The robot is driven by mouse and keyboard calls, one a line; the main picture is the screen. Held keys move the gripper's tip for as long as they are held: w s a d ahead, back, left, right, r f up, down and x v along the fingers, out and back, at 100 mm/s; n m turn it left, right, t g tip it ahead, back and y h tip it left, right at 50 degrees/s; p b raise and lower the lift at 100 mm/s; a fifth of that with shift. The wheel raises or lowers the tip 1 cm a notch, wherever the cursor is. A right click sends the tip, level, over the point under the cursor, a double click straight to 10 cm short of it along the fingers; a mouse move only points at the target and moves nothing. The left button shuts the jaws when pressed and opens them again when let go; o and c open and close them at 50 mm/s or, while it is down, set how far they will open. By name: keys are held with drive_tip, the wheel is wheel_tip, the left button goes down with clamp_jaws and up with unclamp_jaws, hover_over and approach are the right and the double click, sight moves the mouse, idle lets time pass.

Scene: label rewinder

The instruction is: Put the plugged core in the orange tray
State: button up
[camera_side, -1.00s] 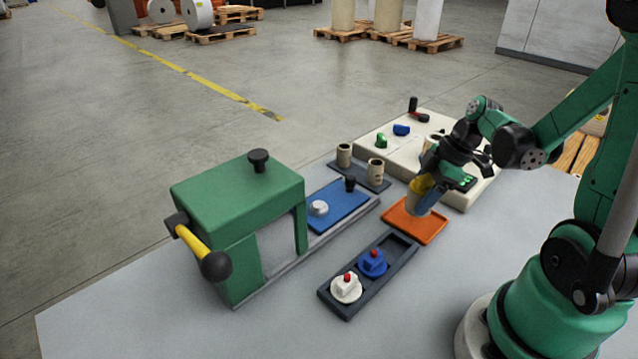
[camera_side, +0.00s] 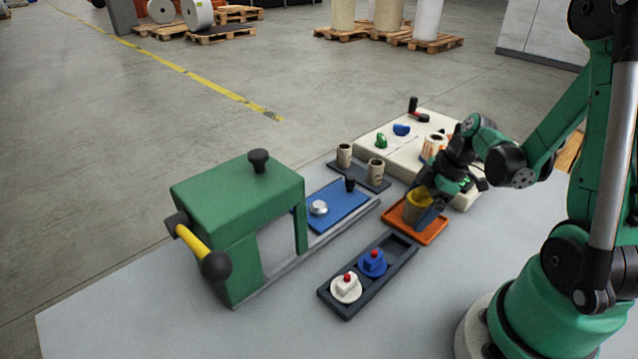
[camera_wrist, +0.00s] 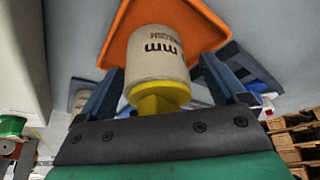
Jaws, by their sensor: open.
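The plugged core (camera_side: 413,211) is a tan printed tube with a yellow plug in its upper end. It stands in the orange tray (camera_side: 436,231), roughly upright. In the wrist view the core (camera_wrist: 158,55) sits between my blue fingers, with the orange tray (camera_wrist: 122,45) behind it. My gripper (camera_side: 425,212) is down around the core, its fingers spread with gaps visible on both sides. The core's far side and the back of the tray are partly hidden by my gripper.
Left of the tray, a dark holder (camera_side: 345,178) bears two unplugged cores. A dark rack (camera_side: 333,303) with white and blue knobbed pieces lies in front. The green rewinder (camera_side: 237,190) stands at left. A cream panel (camera_side: 370,148) lies behind.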

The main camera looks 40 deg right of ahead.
drive_tip(key=shift+r, duration=0.1)
drive_tip(key=v, duration=1.2)
drive_tip(key=w+a+m+t+h, duration=0.1)
drive_tip(key=w+a+m+t, duration=0.1)
drive_tip(key=a, duration=0.6)
drive_tip(key=w+a+m+t+h, duration=0.1)
drive_tip(key=w+a+m+h, duration=0.1)
drive_tip(key=w+a+m, duration=0.2)
drive_tip(key=a+r+m, duration=0.1)
drive_tip(key=a+m, duration=0.2)
drive_tip(key=a, duration=0.1)
drive_tip(key=shift+t, duration=0.4)
drive_tip(key=shift+o, duration=0.5)
drive_tip(key=shift+w, duration=0.1)
drive_tip(key=shift+o, duration=0.2)
drive_tip(key=shift+w+a+r, duration=0.1)
drive_tip(key=shift+w+r, duration=0.05)
drive_tip(key=shift+r, duration=0.1)
drive_tip(key=w+a+r+g+y, duration=0.1)
drive_tip(key=w+a+r+g, duration=0.2)
drive_tip(key=r, duration=0.5)
drive_tip(key=w+a+r+y, duration=0.1)
drive_tip(key=w+a+r, duration=0.1)
drive_tip(key=w+r, duration=0.45)
drive_tip(key=x, duration=0.7)
drive_tip(key=shift+s+a+f, duration=0.2)
drive_tip(key=shift+a+f, duration=0.2)
drive_tip(key=shift+a, duration=0.05)
